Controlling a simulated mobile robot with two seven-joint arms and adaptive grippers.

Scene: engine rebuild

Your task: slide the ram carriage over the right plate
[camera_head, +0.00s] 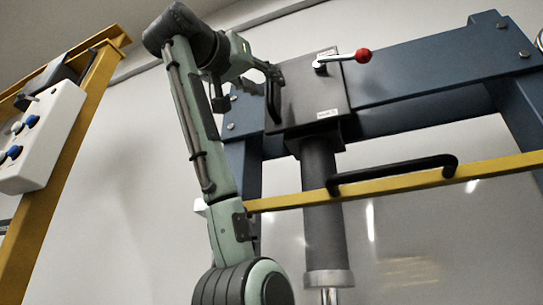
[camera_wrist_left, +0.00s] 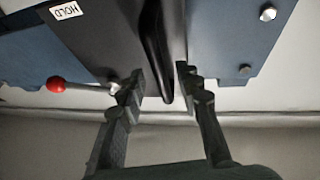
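The ram carriage (camera_head: 308,95) is a dark grey box on a blue overhead beam (camera_head: 432,75), near the beam's left end. A dark cylinder (camera_head: 322,190) hangs below it. A black handle (camera_head: 273,100) is on its left side, and a lever with a red knob (camera_head: 362,56) is on its front. My left gripper (camera_head: 268,76) is at this handle. In the left wrist view the gripper (camera_wrist_left: 158,78) is open, with the handle (camera_wrist_left: 156,45) between its fingers and gaps showing. No right plate can be made out. My right gripper is out of view.
A yellow bar (camera_head: 400,184) with a black grab handle (camera_head: 395,172) crosses in front of the cylinder, above a see-through panel. Blue uprights stand at both sides. A yellow post (camera_head: 62,155) with a white control box (camera_head: 42,135) stands at left. The beam right of the carriage looks clear.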

